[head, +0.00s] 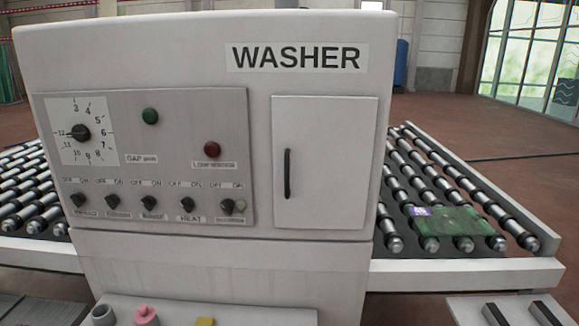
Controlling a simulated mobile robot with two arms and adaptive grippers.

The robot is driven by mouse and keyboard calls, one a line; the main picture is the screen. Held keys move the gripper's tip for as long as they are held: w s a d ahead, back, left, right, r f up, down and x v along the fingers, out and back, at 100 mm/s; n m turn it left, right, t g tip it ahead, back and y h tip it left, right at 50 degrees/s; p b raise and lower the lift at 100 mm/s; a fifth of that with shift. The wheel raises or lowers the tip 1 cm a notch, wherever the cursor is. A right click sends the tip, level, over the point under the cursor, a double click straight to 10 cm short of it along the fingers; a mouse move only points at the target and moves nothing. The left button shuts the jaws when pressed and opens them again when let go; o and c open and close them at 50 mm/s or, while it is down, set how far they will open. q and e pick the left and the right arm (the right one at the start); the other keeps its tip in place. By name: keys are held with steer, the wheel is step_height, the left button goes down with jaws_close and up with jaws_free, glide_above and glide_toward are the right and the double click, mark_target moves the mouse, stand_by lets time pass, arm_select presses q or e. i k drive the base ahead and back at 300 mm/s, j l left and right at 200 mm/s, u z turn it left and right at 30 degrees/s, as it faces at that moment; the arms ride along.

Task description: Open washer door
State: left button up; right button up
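The washer (180,50) is a large pale grey cabinet with a "WASHER" label at its top right. Its door (328,205) is a small white upright panel on the right of the front face and looks closed. A dark vertical handle (288,174) sits near the door's left edge. Neither of my grippers shows in the head view.
A control panel (210,125) with a dial, green and red buttons and several switches is left of the door. Roller conveyors extend left (30,185) and right (440,175); a green plate (450,222) lies on the right one. Small coloured objects sit on a ledge (240,318) below.

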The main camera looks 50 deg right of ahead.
mark_target(323, 146)
steer(key=l+z, duration=0.15)
steer(key=z, duration=1.5)
